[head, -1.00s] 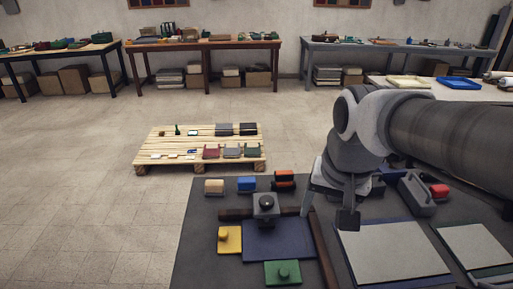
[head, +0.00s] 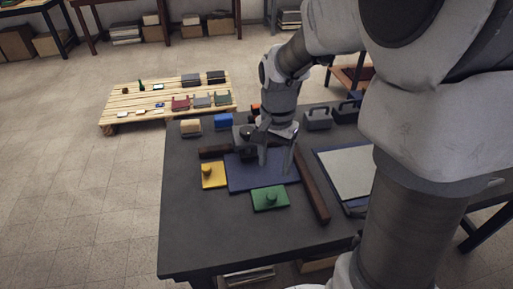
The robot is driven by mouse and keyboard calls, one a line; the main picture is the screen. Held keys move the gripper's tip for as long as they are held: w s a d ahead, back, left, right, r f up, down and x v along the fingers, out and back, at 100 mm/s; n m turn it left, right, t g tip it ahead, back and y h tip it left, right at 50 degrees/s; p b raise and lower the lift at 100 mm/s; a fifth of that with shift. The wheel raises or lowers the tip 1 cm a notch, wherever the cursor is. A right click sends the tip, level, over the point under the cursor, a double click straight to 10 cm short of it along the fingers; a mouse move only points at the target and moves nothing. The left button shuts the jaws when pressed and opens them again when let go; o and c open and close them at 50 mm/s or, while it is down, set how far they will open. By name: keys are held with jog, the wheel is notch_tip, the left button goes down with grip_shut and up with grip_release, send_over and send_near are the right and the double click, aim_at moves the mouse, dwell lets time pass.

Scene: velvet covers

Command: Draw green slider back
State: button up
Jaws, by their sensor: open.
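The green slider (head: 270,198) is a flat green block with a round green knob on top. It lies at the front edge of a dark blue velvet panel (head: 241,179) on the dark table. My gripper (head: 277,168) points down over the panel, behind the green slider and apart from it, with its fingers spread and nothing seen between them. A yellow slider (head: 213,175) with a knob sits at the panel's left edge. My gripper and arm partly hide the panel's back side and a grey block with a dark knob.
Dark wooden strips border the panel, one along the right (head: 312,190) and one at the back left (head: 215,152). Cream (head: 191,126) and blue (head: 223,121) blocks stand behind. A grey board (head: 347,172) lies to the right. The table front is clear.

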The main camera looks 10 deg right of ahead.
aim_at(272, 195)
notch_tip(272, 195, down, 12)
jog(key=shift+r+b, duration=0.1)
jog(key=shift+b, duration=1.05)
jog(key=shift+c, duration=0.2)
grip_shut()
dwell(0.4)
